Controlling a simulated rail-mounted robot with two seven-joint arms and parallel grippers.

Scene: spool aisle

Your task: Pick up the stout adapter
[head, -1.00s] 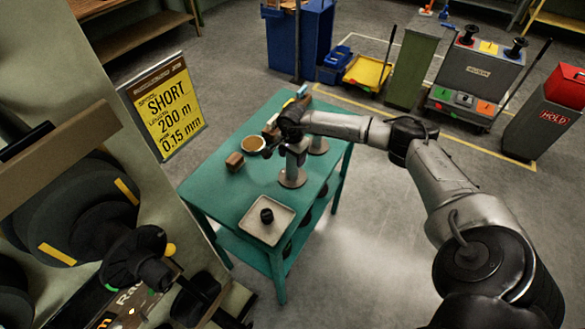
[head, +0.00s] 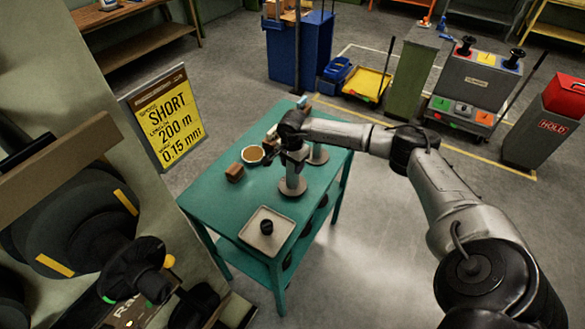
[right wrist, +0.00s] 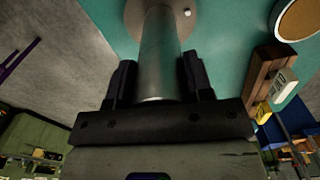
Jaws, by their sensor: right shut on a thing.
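The stout adapter looks to be the grey metal cylinder (right wrist: 160,48) between my fingers in the right wrist view. It stands upright on a round brownish base (right wrist: 186,14), and in the head view the cylinder (head: 294,176) is on the teal table (head: 215,195). My right gripper (head: 293,153) is at the top of this cylinder. In the right wrist view my right gripper (right wrist: 158,72) has one dark finger on each side of it, shut on it. Whether the cylinder is one piece with its base I cannot tell. My left gripper is out of view.
A second post (head: 318,152) on a round base stands just behind. A tray (head: 257,243) with a black part (head: 266,227), a brown block (head: 234,173) and a round dish (head: 252,155) are on the table. A spool rack (head: 60,160) is at the left.

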